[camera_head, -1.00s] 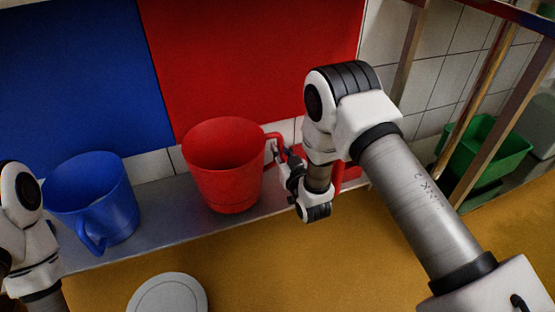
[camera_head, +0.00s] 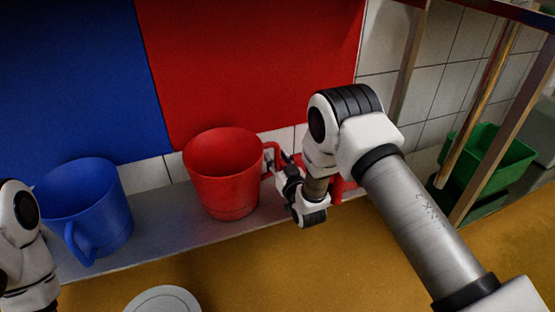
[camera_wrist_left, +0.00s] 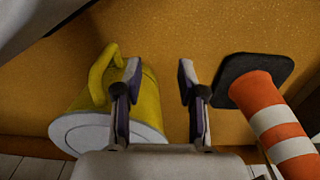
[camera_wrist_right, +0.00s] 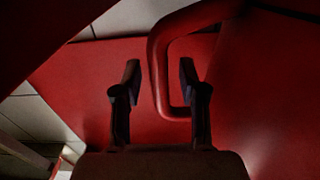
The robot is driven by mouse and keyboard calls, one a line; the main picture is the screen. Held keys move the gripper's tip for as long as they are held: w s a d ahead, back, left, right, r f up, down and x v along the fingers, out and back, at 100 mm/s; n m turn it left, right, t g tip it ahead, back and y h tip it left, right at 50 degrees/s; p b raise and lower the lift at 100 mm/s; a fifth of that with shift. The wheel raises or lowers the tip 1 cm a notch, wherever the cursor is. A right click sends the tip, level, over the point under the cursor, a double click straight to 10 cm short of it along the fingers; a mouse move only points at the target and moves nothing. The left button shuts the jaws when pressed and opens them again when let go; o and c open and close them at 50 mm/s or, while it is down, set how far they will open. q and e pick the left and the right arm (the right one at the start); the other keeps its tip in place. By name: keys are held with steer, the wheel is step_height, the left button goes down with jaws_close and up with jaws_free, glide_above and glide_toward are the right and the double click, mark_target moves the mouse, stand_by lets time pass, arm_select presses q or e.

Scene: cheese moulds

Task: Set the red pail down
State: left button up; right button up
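The red pail (camera_head: 222,175) stands upright on the grey shelf (camera_head: 165,225), in front of a red wall panel; its base appears to rest on the shelf. Its handle (camera_head: 276,150) faces right, towards my right gripper (camera_head: 274,166). In the right wrist view the fingers of my right gripper (camera_wrist_right: 160,80) are spread, with the red handle (camera_wrist_right: 160,75) between them and a gap to each finger. My left gripper (camera_wrist_left: 160,80) is open and empty in the left wrist view; its fingers are outside the head view.
A blue pail (camera_head: 88,205) stands left on the shelf. A green bin (camera_head: 495,155) is behind metal posts at right. A round grey lid (camera_head: 163,302) shows below. The left wrist view shows a yellow pail (camera_wrist_left: 148,98) and an orange-white cone (camera_wrist_left: 275,120) on the ochre floor.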

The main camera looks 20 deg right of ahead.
steer(key=shift+r, duration=0.15)
steer(key=s+p, duration=0.6)
steer(key=s, duration=0.6)
steer(key=s+d+f+g, duration=0.2)
steer(key=s+f+g, duration=0.7)
steer(key=s+f, duration=0.45)
steer(key=s+f+g, duration=0.2)
steer(key=s+g, duration=0.7)
steer(key=s, duration=1)
steer(key=shift+s+a, duration=0.15)
steer(key=shift+s, duration=0.2)
